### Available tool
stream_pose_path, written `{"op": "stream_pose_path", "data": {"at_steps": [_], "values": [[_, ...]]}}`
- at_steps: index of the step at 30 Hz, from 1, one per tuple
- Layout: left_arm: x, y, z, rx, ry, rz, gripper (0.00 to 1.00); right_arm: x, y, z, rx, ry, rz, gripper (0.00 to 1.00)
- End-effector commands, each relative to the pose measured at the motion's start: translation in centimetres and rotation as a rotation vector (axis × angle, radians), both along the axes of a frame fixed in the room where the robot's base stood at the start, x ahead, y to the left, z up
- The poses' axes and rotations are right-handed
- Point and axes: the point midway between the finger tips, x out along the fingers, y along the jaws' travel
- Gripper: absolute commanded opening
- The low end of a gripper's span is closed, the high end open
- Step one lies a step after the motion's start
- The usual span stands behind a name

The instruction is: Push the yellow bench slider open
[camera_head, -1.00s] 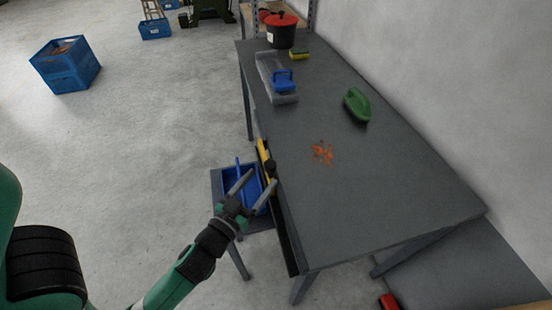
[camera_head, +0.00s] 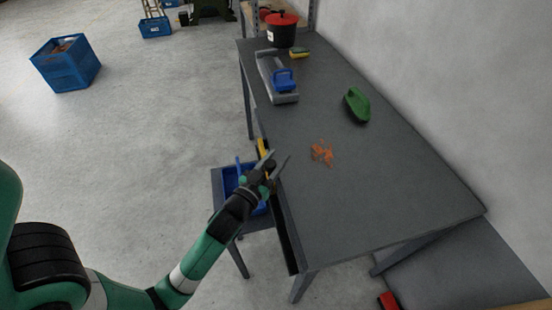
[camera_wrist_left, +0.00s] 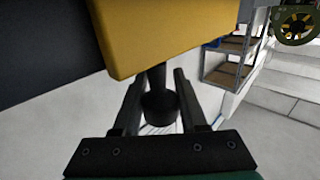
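The yellow bench slider (camera_head: 262,147) sits along the bench's left long edge in the head view, mostly hidden behind my left gripper. In the left wrist view the yellow slider (camera_wrist_left: 170,38) fills the top middle, with a dark stem and round black knob (camera_wrist_left: 160,106) below it. My left gripper (camera_head: 280,155) is open at the bench edge beside the slider. In the left wrist view its fingers (camera_wrist_left: 158,98) lie on either side of the knob. I cannot tell whether either finger touches it. My right gripper is not in view.
The grey bench (camera_head: 390,180) carries orange-brown scraps (camera_head: 321,152), a green tool (camera_head: 357,104), a grey tray (camera_head: 268,75) with a blue-handled tool, a sponge and a red-lidded pot (camera_head: 281,30). A blue bin (camera_head: 232,178) stands below the slider.

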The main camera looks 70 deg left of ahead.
Motion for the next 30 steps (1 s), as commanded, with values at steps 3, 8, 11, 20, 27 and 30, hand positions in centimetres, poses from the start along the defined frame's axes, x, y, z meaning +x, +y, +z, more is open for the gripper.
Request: {"op": "stream_pose_path", "data": {"at_steps": [3,8,11,20,27,30], "values": [[-0.01,-0.01,0.0,0.0,0.0,0.0,0.07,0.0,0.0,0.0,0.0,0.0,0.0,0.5],[-0.02,-0.01,0.0,0.0,0.0,0.0,0.0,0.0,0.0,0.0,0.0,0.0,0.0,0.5],[-0.02,-0.01,0.0,0.0,0.0,0.0,0.0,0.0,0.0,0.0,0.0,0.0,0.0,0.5],[-0.02,-0.01,0.01,0.0,0.0,0.0,0.0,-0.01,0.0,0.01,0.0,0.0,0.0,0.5],[-0.02,-0.01,0.01,0.0,0.0,0.0,0.0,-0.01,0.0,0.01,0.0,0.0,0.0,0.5],[-0.02,-0.01,0.01,0.0,0.0,0.0,0.0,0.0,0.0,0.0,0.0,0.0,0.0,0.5]]}}
